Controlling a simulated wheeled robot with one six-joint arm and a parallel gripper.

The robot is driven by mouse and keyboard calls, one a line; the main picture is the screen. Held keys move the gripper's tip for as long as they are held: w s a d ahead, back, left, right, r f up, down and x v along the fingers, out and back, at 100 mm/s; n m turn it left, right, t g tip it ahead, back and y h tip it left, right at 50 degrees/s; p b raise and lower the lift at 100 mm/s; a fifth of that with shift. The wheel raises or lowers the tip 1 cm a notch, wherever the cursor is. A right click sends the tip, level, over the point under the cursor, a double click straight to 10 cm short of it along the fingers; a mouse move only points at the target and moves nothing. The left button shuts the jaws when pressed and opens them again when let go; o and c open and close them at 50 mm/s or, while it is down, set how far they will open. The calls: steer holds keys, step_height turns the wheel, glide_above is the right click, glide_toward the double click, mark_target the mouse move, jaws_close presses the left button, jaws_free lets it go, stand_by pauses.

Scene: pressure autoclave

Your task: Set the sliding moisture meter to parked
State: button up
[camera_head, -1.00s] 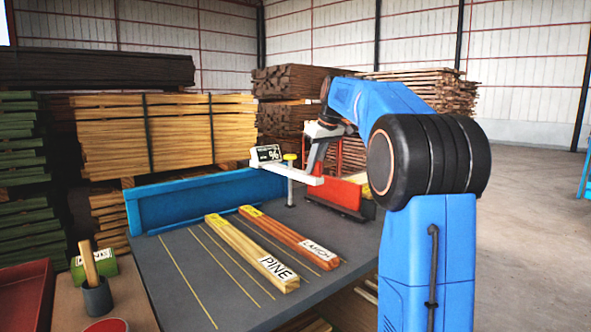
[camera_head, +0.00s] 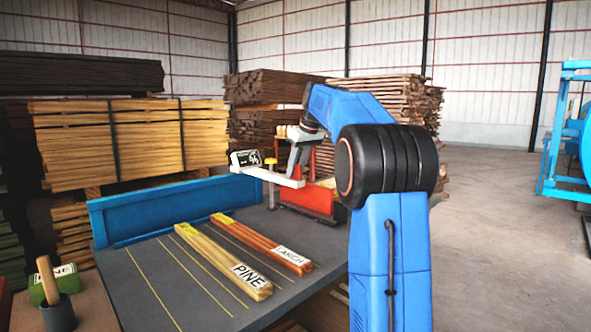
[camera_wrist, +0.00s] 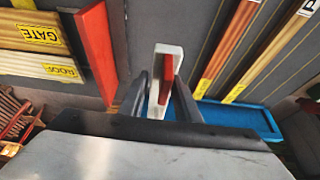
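The moisture meter (camera_head: 245,158) has a white head with a dark display, on a white arm joined to a post with a yellow knob (camera_head: 270,161). The post stands on the grey table, behind the LARCH boards and near a red block (camera_head: 308,198). My gripper (camera_head: 297,166) is at the right end of the white arm. In the wrist view, the white bar with a red strip (camera_wrist: 165,80) lies between my gripper's two dark fingers (camera_wrist: 160,95), which look closed around it. The exact finger contact is partly hidden.
PINE boards (camera_head: 225,262) and LARCH boards (camera_head: 262,243) lie on the grey table (camera_head: 140,300). A blue fence (camera_head: 170,207) runs along the back. Timber stacks stand behind.

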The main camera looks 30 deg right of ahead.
steer(key=v, duration=1.7)
steer(key=shift+r, duration=0.2)
steer(key=s+a+f+m, duration=0.1)
steer(key=s+a+f, duration=0.55)
steer(key=a, duration=0.25)
steer(key=s+a+f, duration=0.6)
steer(key=s+a, duration=0.1)
steer(key=a, duration=0.2)
steer(key=s+a+f, duration=0.3)
steer(key=s+f, duration=0.4)
steer(key=f, duration=0.3)
steer(key=s+a+f, duration=0.3)
steer(key=s+f, duration=0.5)
steer(key=f, duration=0.2)
steer(key=s+a+f+m, duration=0.1)
steer(key=s+a+f, duration=0.2)
steer(key=s+f, duration=0.5)
step_height(320, 180, down, 3)
steer(key=shift+a+r+h, duration=0.2)
steer(key=shift+a+h, duration=0.2)
